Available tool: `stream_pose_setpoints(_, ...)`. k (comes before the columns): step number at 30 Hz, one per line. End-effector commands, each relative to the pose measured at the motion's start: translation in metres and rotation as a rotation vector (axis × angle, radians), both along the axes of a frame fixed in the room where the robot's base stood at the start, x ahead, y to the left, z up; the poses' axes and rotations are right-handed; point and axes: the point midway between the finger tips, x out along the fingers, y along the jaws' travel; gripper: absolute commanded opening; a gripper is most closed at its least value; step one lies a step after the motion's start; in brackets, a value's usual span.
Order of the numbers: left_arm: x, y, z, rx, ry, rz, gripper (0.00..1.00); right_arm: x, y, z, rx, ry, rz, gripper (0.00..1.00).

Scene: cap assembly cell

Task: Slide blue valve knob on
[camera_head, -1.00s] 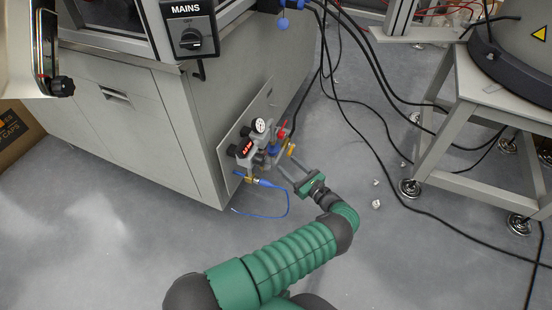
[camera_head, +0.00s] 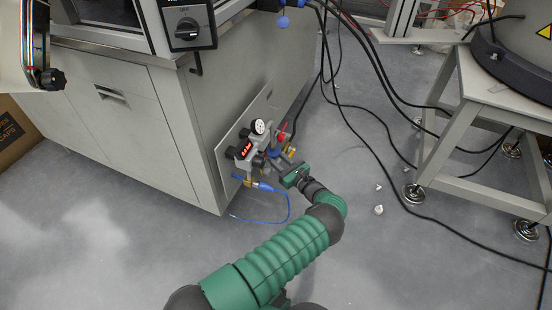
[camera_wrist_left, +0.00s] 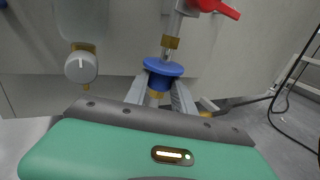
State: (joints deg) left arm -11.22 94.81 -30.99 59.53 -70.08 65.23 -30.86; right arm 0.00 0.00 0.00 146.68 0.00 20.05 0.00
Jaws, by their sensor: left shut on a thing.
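The blue valve knob (camera_wrist_left: 162,74) sits in the middle of the wrist view, a wide flange over a narrower hub. My left gripper (camera_wrist_left: 160,96) has one finger on each side of it, shut on it. A grey rod with a brass collar (camera_wrist_left: 171,42) stands directly above the knob, in line with it. I cannot tell whether the knob is seated on a stem. In the head view my left gripper (camera_head: 284,168) is at the valve assembly (camera_head: 252,150) on the cabinet's side, and the knob (camera_head: 275,152) shows only as a small blue patch. My right gripper is not in view.
A red handle (camera_wrist_left: 218,8) is close above right of the knob, and a grey round dial (camera_wrist_left: 80,66) is to its left. A blue hose (camera_head: 288,205) loops below the assembly. Black cables run across the floor on the right, near a metal stand (camera_head: 450,135).

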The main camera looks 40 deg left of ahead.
Motion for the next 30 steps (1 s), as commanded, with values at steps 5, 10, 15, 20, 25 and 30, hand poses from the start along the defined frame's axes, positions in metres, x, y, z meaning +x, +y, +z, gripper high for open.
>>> stream_pose_setpoints(5, -0.0002, -0.0002, -0.0003, 0.000, 0.000, 0.000, 0.00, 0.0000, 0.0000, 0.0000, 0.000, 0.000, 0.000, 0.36)
stream_pose_setpoints(10, -0.0002, -0.0003, -0.0004, 0.000, 0.000, 0.001, 0.00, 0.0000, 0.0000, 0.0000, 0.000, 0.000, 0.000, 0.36)
stream_pose_setpoints(15, -0.0003, -0.0004, -0.0005, 0.000, 0.000, 0.001, 0.00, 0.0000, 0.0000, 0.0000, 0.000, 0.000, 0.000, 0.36)
stream_pose_setpoints(20, -0.0004, -0.0004, -0.0006, -0.001, 0.000, 0.001, 0.00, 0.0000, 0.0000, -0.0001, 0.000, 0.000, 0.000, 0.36)
stream_pose_setpoints(25, -0.0004, -0.0005, -0.0007, -0.001, 0.000, 0.001, 0.00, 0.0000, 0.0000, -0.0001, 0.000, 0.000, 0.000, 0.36)
stream_pose_setpoints(30, -0.0004, -0.0005, -0.0007, -0.001, 0.000, 0.001, 0.00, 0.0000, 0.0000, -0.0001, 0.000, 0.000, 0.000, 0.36)
